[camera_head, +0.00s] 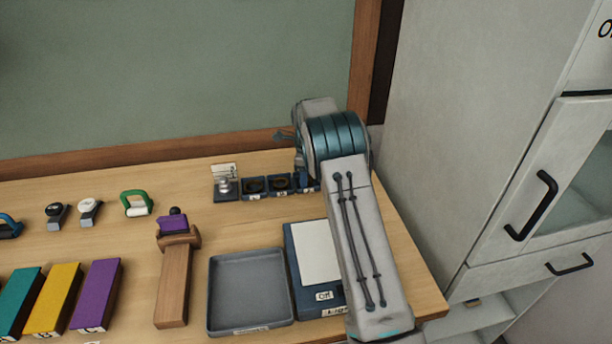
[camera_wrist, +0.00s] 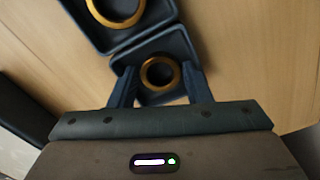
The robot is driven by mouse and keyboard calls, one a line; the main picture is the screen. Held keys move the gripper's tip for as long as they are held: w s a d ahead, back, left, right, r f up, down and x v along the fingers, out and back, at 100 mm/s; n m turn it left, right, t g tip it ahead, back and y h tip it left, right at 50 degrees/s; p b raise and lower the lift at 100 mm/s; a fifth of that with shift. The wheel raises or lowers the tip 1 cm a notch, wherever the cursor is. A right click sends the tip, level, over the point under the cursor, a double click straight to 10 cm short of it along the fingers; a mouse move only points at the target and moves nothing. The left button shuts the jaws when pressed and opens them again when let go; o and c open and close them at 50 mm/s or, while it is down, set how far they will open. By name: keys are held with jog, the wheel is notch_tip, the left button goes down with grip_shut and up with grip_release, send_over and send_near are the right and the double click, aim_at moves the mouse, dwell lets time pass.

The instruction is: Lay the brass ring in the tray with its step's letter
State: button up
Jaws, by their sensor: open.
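In the wrist view, a brass ring (camera_wrist: 144,75) lies in a small dark blue tray (camera_wrist: 154,99). My gripper (camera_wrist: 160,84) is open, with one finger on each side of this ring, at or just above the tray. I cannot tell whether the fingers touch it. A second, larger-looking brass ring (camera_wrist: 119,25) lies in the adjoining tray (camera_wrist: 103,44) at the top. In the head view, small dark trays (camera_head: 254,187) with letter labels stand in a row at the back. The labels are too small to read. My arm hides most of my gripper there.
A grey tray (camera_head: 250,290) and a blue board with a white sheet (camera_head: 315,252) lie in front. A wooden tool-like block (camera_head: 174,285) and coloured blocks (camera_head: 97,295) are left. A cabinet (camera_head: 480,150) stands right.

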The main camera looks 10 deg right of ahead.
jog(key=s+r+n+b, duration=0.1)
jog(key=s+r+n, duration=0.15)
jog(key=r, duration=0.65)
jog(key=s+r+n, duration=0.1)
jog(key=s+r, duration=0.3)
jog(key=r, duration=0.5)
jog(key=s+r+n+t, duration=0.2)
jog(key=s+r+n, duration=0.3)
jog(key=s, duration=0.6)
jog(key=s+f+n, duration=0.3)
jog(key=s+n, duration=0.4)
jog(key=s, duration=0.5)
jog(key=s+f+n+t, duration=0.1)
jog(key=s+f+n, duration=0.2)
jog(key=s+n, duration=0.4)
jog(key=s, duration=0.5)
jog(key=shift+s+f, duration=0.25)
jog(key=shift+s, duration=0.1)
